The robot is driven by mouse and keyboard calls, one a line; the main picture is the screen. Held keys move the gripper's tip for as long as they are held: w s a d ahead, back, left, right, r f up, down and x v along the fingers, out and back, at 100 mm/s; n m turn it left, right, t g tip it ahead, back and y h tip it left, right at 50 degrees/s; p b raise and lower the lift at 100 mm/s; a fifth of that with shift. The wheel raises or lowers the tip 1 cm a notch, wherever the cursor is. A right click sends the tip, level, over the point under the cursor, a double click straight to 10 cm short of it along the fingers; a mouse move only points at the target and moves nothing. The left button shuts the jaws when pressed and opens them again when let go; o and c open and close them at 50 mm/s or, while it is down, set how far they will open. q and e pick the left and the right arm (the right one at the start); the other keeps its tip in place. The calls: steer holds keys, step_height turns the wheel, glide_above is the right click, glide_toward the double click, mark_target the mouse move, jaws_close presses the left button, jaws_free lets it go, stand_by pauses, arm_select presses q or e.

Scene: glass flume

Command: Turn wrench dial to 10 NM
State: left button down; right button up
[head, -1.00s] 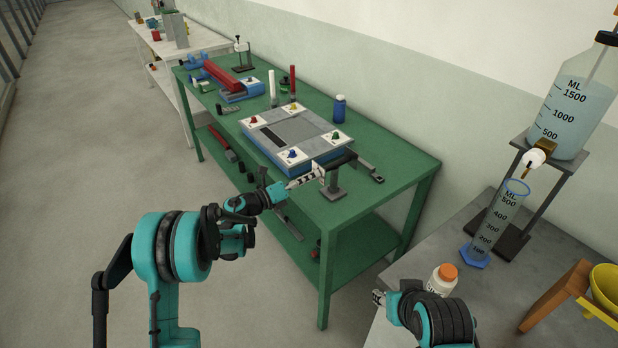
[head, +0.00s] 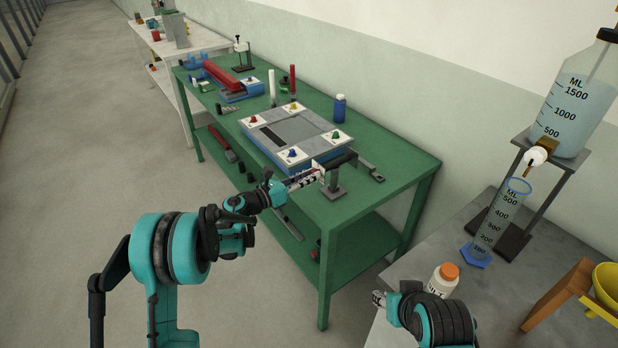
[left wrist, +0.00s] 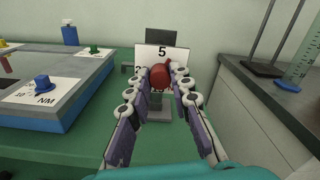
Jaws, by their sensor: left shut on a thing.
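The wrench dial's white plate (left wrist: 176,52) shows the number 5 at its top in the left wrist view. A red knob (left wrist: 160,76) sits in front of the plate. My left gripper (left wrist: 168,76) is shut on the red knob, with a finger on each side of it; other numbers on the plate are mostly hidden by the fingers. In the head view the dial plate (head: 319,172) stands on a grey post (head: 335,183) at the green table's front corner, with my left gripper (head: 306,179) at it. My right gripper (head: 379,299) is at the bottom, its fingers too small to judge.
A dark bar (head: 366,169) extends behind the post. A grey bench (head: 420,262) at right holds a white bottle (head: 442,281) and a measuring cylinder (head: 497,218).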

arm_select(q)
steer(key=m+b, duration=0.1)
steer(key=m, duration=1.1)
steer(key=shift+m, duration=0.3)
stand_by(0.4)
steer(key=c, duration=1.3)
jaws_free()
steer(key=shift+c, duration=0.2)
steer(key=shift+s, duration=0.1)
steer(key=v, duration=1.2)
